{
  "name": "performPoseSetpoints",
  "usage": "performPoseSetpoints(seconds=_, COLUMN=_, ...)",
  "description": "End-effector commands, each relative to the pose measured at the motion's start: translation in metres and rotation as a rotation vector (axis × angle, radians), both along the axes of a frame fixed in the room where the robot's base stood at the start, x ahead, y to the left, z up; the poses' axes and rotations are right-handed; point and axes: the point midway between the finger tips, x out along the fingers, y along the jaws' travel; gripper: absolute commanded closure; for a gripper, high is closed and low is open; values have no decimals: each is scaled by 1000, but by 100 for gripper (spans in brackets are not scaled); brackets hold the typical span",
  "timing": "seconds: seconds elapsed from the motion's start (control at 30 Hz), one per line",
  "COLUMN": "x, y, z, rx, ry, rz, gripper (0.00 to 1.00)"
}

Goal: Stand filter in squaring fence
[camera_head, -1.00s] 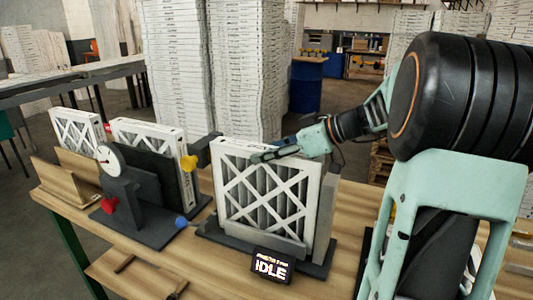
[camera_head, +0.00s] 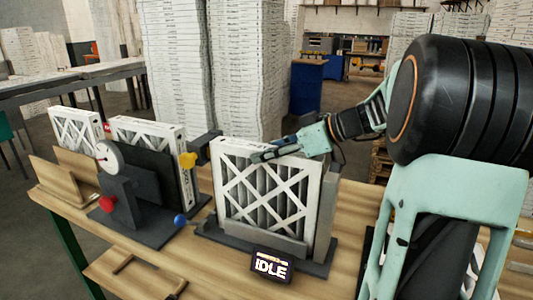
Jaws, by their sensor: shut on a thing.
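The filter (camera_head: 265,198) is a white-framed square panel with a diagonal lattice over grey pleats. It stands upright in the squaring fence (camera_head: 328,215), a dark grey base with a low front lip and an upright wall at the right. Its lower edge is behind the lip, so I cannot tell whether it touches the base. My gripper (camera_head: 268,152) reaches in from the right and is shut on the filter's top edge. The far finger is mostly hidden behind the filter's top.
A small display (camera_head: 271,266) reading IDLE sits before the fence. To the left is a dark fixture with a dial gauge (camera_head: 109,156), a red knob (camera_head: 107,204) and a blue knob (camera_head: 180,220). Two more filters (camera_head: 77,131) (camera_head: 150,138) stand behind it on the wooden bench (camera_head: 215,275).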

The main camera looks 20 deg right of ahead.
Motion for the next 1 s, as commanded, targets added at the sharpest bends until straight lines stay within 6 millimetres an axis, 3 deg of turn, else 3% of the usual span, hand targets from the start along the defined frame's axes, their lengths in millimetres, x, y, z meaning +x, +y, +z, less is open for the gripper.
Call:
performPoseSetpoints(seconds=0.1, x=0, y=0, z=1, rx=0, ry=-1, rz=0, gripper=100)
performPoseSetpoints(seconds=0.13, x=0, y=0, z=1, rx=0, ry=-1, rz=0, gripper=67)
performPoseSetpoints(seconds=0.2, x=0, y=0, z=1, rx=-1, ry=-1, rz=0, gripper=62)
performPoseSetpoints(seconds=0.5, x=0, y=0, z=2, rx=-1, ry=-1, rz=0, gripper=62)
performPoseSetpoints(seconds=1.0, x=0, y=0, z=32, rx=-1, ry=-1, rz=1, gripper=62)
